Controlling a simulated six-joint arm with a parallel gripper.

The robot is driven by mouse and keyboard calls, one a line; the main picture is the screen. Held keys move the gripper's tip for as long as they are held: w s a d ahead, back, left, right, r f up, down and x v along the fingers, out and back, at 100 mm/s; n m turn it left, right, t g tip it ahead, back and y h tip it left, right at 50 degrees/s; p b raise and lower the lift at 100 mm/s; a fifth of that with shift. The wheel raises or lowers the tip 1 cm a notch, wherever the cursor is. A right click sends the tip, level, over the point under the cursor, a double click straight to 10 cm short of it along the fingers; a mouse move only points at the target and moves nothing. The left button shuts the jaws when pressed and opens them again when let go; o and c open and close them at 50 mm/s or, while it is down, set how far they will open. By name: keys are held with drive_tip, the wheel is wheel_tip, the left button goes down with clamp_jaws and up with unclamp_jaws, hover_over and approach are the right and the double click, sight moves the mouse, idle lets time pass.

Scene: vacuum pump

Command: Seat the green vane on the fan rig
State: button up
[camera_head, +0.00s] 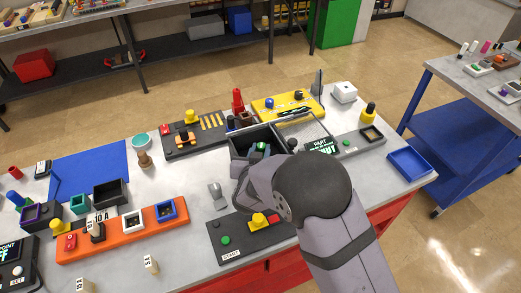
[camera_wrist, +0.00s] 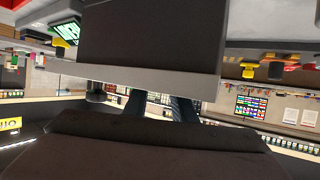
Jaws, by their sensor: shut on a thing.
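My gripper (camera_head: 259,156) is low over the middle of the bench, partly hidden by my own wrist. A small dark piece with green on it (camera_head: 261,148) shows at its tip, in front of the open black bin (camera_head: 240,149); it looks like the green vane held in the jaws. My wrist hides its lower part. In the wrist view a large dark block with a grey edge (camera_wrist: 150,80) fills the upper middle, and the vane cannot be made out. I cannot tell which fixture is the fan rig.
A part counter (camera_head: 321,147) is to the right. A dark start panel (camera_head: 228,252) is in front, and an orange fixture (camera_head: 75,254) is left. The blue mat (camera_head: 95,165) is largely clear.

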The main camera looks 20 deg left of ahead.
drive_tip(key=shift+f+b, duration=0.35)
drive_tip(key=shift+f, duration=0.2)
